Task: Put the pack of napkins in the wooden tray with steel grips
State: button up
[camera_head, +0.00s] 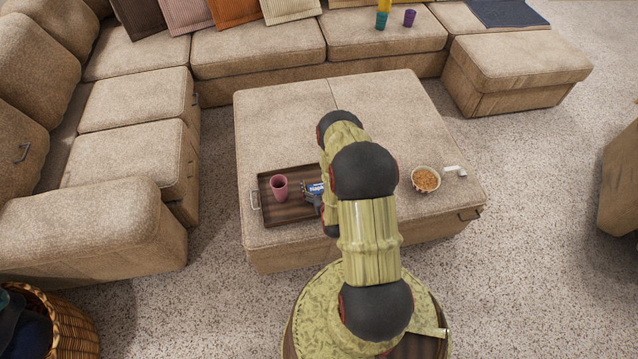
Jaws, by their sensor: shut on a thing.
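The wooden tray with steel grips (290,214) lies on the beige ottoman, left of my arm. Its left steel grip shows, and its right part is hidden behind my arm. The pack of napkins (313,188), blue with white lettering, is over the tray's right part. I cannot tell whether it touches the tray floor. My gripper (314,200) is at the pack, shut on it and partly hidden by my arm links. A pink cup (279,187) stands in the tray's left part.
A bowl of snacks (425,179) and a small white object (455,170) are on the ottoman (270,120) to the right of my arm. The ottoman's back part is clear. Sofas stand left and behind, and a wicker basket (70,325) is at lower left.

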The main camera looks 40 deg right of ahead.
jog(key=o, duration=0.9)
jog(key=shift+f, duration=0.1)
